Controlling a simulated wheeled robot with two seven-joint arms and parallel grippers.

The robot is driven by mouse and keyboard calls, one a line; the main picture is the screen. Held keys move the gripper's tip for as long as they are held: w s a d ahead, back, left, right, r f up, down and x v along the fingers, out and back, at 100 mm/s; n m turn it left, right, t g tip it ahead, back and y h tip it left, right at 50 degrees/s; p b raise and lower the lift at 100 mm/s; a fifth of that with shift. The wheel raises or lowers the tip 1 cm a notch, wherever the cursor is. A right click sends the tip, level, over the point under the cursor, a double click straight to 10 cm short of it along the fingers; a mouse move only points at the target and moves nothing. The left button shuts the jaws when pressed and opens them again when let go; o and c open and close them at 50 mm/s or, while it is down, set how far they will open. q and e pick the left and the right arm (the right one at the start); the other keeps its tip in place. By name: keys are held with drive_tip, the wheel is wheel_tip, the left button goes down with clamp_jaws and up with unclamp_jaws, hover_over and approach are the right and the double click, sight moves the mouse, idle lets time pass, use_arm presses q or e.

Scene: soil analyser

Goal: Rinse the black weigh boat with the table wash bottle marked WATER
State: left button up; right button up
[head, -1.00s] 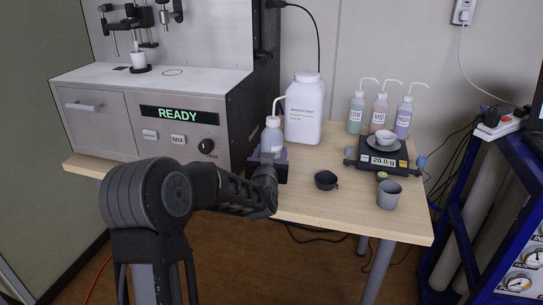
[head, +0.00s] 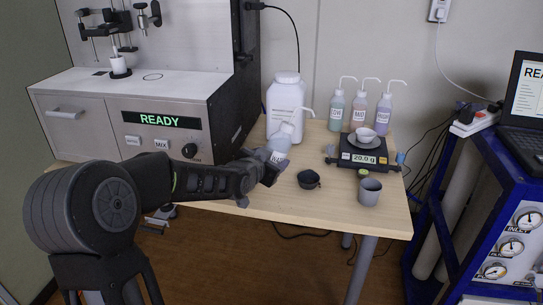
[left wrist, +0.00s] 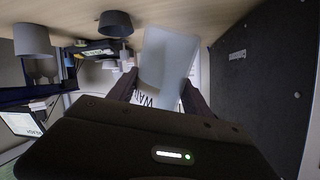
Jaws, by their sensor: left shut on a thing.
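The wash bottle (head: 282,140), pale with a white bent spout, is between the fingers of my left gripper (head: 270,165). Its label is partly hidden; in the left wrist view the bottle (left wrist: 168,62) fills the gap between the fingers (left wrist: 158,90) and part of "WATER" shows. It leans to the right in the head view, its spout up and left of the boat. The black weigh boat (head: 309,179), a small dark cup, stands on the table to the right of the gripper, apart from it. It also shows in the left wrist view (left wrist: 115,24). My right gripper is not in view.
A large white jug (head: 285,105) stands just behind the bottle. The analyser (head: 150,125) is at left. A grey cup (head: 369,191), a scale (head: 362,156) with a white dish, and several wash bottles (head: 359,112) are at right. Bare table (head: 330,215) lies in front.

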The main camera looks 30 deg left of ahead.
use_arm(q)
drive_tip(key=shift+f+b, duration=0.9)
drive_tip(key=shift+f, duration=1.05)
drive_tip(key=o, duration=0.4)
drive_tip(key=c, duration=0.6)
drive_tip(key=shift+o, duration=0.2)
drive_tip(key=o, duration=0.6)
drive_tip(key=c, duration=0.8)
